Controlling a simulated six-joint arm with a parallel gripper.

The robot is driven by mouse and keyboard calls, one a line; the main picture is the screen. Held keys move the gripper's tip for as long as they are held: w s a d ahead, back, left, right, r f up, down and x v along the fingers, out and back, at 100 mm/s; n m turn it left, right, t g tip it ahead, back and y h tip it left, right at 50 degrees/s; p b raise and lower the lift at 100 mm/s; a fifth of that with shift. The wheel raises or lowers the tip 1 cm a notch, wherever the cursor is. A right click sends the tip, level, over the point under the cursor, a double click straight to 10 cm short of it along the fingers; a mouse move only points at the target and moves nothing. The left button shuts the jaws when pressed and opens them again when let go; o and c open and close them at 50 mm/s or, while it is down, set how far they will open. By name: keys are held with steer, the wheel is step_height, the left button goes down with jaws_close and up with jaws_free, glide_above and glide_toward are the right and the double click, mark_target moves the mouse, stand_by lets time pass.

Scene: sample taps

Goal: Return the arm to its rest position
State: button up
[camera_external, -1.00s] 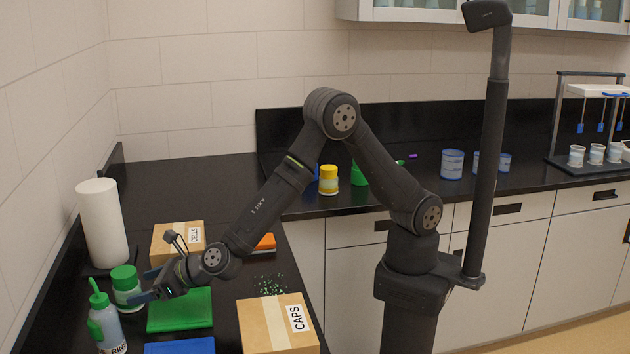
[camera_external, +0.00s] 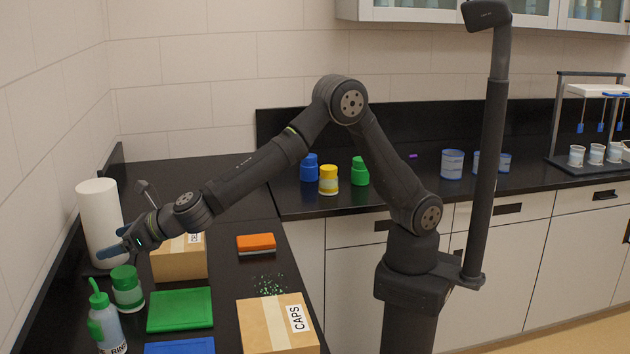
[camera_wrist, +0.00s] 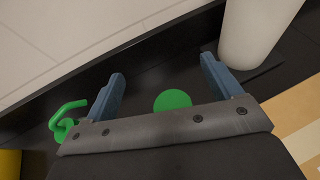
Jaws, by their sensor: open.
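My gripper (camera_external: 121,246) is at the left of the external view, raised above the counter, with its fingers pointing left. It is open and empty. In the wrist view my gripper (camera_wrist: 165,90) shows its two blue fingers spread apart. A green-capped jar (camera_external: 127,291) stands upright on the counter below the gripper, apart from it. Its green cap (camera_wrist: 172,100) shows between the fingers in the wrist view. My arm is bent, with its elbow high near the middle of the external view.
A paper towel roll (camera_external: 99,212) stands close behind the gripper. A wash bottle (camera_external: 105,325), a green mat (camera_external: 180,310), a cells box (camera_external: 178,262), a caps box (camera_external: 265,330) and an orange sponge (camera_external: 256,242) lie around. Capped jars (camera_external: 328,182) stand on the back counter.

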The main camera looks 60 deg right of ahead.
steer(key=w+d+r+m+t+h, duration=0.15)
steer(key=w+d, duration=0.25)
steer(key=d, duration=0.4)
steer(key=w+d+r+m+h, duration=0.2)
steer(key=w+d, duration=0.2)
steer(key=d, duration=0.4)
steer(key=w+d+r+m+h, duration=0.15)
steer(key=w+d, duration=0.25)
steer(key=d, duration=0.4)
steer(key=d+r+m+h, duration=0.1)
steer(key=d+m+h, duration=0.4)
steer(key=d, duration=2.5)
steer(key=shift+g+h, duration=0.45)
steer(key=shift+h, duration=0.15)
steer(key=shift+o, duration=0.4)
steer(key=shift+w, duration=0.1)
